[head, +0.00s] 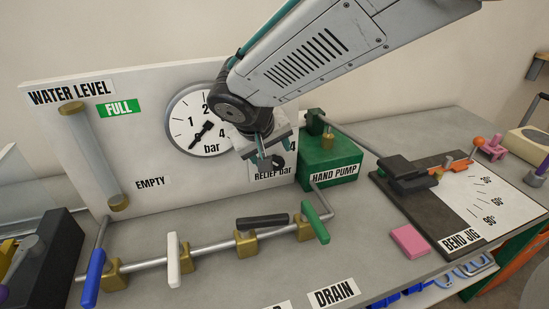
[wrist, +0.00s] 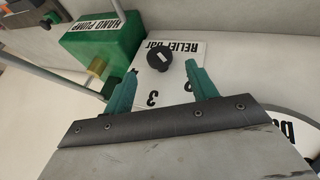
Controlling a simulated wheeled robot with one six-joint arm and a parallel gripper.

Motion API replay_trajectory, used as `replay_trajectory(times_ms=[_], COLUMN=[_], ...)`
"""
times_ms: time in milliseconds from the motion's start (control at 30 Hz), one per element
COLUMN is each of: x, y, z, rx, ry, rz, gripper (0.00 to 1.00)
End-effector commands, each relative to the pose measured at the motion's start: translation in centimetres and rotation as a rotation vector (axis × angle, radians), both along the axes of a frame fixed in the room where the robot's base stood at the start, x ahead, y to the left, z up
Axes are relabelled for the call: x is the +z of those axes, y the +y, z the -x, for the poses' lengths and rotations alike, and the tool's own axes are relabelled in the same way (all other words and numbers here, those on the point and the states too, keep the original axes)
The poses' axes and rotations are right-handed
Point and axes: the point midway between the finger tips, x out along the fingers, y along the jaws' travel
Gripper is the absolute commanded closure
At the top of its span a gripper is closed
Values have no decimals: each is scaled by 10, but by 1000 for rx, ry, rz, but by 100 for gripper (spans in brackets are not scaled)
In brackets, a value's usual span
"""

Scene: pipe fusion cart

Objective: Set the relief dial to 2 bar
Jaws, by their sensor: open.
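The relief dial is a small black knob (wrist: 159,60) on a white plate lettered RELIEF bar (wrist: 172,82). In the wrist view the plate appears upside down, with a 3 readable and another number partly hidden by a finger. The knob's setting cannot be read clearly. My gripper (wrist: 161,72) is open, its two green fingers on either side of the knob, apart from it in the picture. In the head view my gripper (head: 266,150) is in front of the plate and hides much of it; part of the black knob (head: 278,161) shows behind the fingers.
A round pressure gauge (head: 190,118) is left of my gripper on the white panel (head: 150,160). The green hand pump (head: 330,165) stands close on the right. Valves with coloured handles (head: 173,258) line the pipe below. The bend jig (head: 460,205) is farther right.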

Motion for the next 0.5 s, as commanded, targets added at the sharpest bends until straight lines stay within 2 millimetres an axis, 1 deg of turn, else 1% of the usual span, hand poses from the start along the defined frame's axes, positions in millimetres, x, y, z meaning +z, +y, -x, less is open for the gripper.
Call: replay_trajectory(times_ms=[33, 100, 200, 500], x=[7, 13, 18, 20], y=[2, 4, 5, 5], z=[3, 7, 10, 11], rx=[1, 1, -1, -1], ry=[-1, -1, 0, 0], rz=[-1, -1, 1, 1], gripper=[43, 43, 43, 43])
